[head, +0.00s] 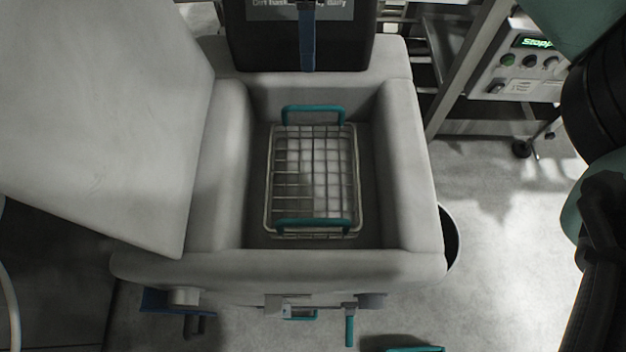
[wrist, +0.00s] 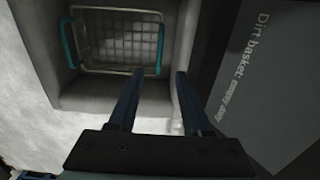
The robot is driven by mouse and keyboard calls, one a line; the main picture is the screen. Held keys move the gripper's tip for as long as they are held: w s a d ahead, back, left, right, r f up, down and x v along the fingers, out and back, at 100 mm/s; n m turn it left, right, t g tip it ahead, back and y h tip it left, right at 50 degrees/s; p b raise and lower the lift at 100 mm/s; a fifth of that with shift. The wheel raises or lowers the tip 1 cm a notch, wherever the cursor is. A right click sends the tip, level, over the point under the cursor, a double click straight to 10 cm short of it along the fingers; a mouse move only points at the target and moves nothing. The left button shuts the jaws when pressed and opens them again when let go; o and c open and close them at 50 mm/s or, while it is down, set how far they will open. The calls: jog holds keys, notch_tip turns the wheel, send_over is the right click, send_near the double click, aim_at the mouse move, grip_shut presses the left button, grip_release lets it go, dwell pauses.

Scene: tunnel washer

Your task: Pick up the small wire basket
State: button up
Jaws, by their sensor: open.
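The small wire basket (head: 313,180) is a rectangular wire mesh with a teal handle at each short end. It sits upright inside a grey open-topped basin (head: 412,190). In the wrist view the basket (wrist: 115,45) shows at the top, beyond the fingers, with one teal handle at each side. My gripper (wrist: 160,75) is open and empty, its two dark fingers apart and not around the basket.
A raised grey lid (head: 105,110) stands to the left of the basin. A black box (head: 300,35) with "Dirt basket" lettering is behind it, and also fills the right of the wrist view. A control panel (head: 520,65) is at upper right. Teal-handled levers (head: 350,328) hang below the front edge.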

jog(key=b, duration=0.3)
send_near(313, 111)
jog(key=shift+w+a+f, duration=0.2)
jog(key=shift+w+a, duration=0.15)
jog(key=shift+w, duration=0.15)
notch_tip(313, 111, down, 8)
jog(key=shift+r+b, duration=0.1)
jog(key=shift+b, duration=0.7)
jog(key=shift+s+d+f+b, duration=0.1)
jog(key=shift+f+b, duration=0.05)
jog(key=shift+f, duration=0.75)
jog(key=shift+s+d+f+b, duration=0.1)
jog(key=shift+d+f+b, duration=0.05)
jog(key=shift+f, duration=0.7)
jog(key=shift+s+d+f+b, duration=0.1)
jog(key=shift+f+b, duration=0.05)
jog(key=shift+f, duration=0.75)
grip_shut()
jog(key=shift+w+r, duration=0.1)
